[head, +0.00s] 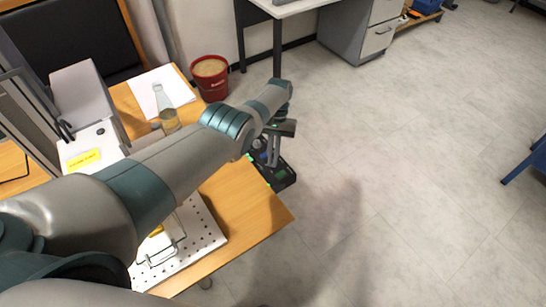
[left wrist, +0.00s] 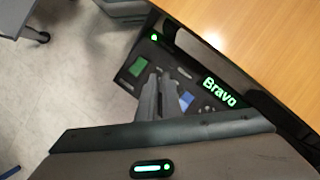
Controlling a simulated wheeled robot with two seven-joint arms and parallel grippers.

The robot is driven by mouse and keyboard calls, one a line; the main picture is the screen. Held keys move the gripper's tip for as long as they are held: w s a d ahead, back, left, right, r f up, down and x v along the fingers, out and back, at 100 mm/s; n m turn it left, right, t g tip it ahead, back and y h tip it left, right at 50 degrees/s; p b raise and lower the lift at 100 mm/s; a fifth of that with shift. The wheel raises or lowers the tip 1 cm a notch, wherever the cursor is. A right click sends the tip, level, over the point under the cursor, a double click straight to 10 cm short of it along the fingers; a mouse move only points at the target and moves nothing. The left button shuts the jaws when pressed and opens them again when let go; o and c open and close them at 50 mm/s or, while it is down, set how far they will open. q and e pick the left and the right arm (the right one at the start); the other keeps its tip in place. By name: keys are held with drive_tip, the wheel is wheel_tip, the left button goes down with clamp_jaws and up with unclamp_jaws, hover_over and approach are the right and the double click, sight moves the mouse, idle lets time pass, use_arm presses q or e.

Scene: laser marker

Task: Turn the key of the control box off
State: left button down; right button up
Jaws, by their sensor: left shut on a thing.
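The black control box (head: 283,177) is at the right edge of the wooden table in the head view, partly hidden by my left arm. In the left wrist view the control box (left wrist: 127,72) shows a green screen, a blue part, small knobs and the lit green word "Bravo". My left gripper (head: 272,158) is over the box. In the left wrist view the fingers of my left gripper (left wrist: 164,92) reach down to the panel and are shut on the key there. The key itself is hidden by the fingers. My right gripper is in neither view.
The wooden table (head: 252,208) holds a glass bottle (head: 167,115), a white sheet (head: 148,92) and a white perforated plate (head: 205,232). A red bucket (head: 211,90) stands on the floor behind.

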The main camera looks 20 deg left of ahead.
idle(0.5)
use_arm(q)
drive_tip(key=c, duration=1.9)
unclamp_jaws()
drive_tip(key=shift+c, duration=0.2)
drive_tip(key=shift+r, duration=0.15)
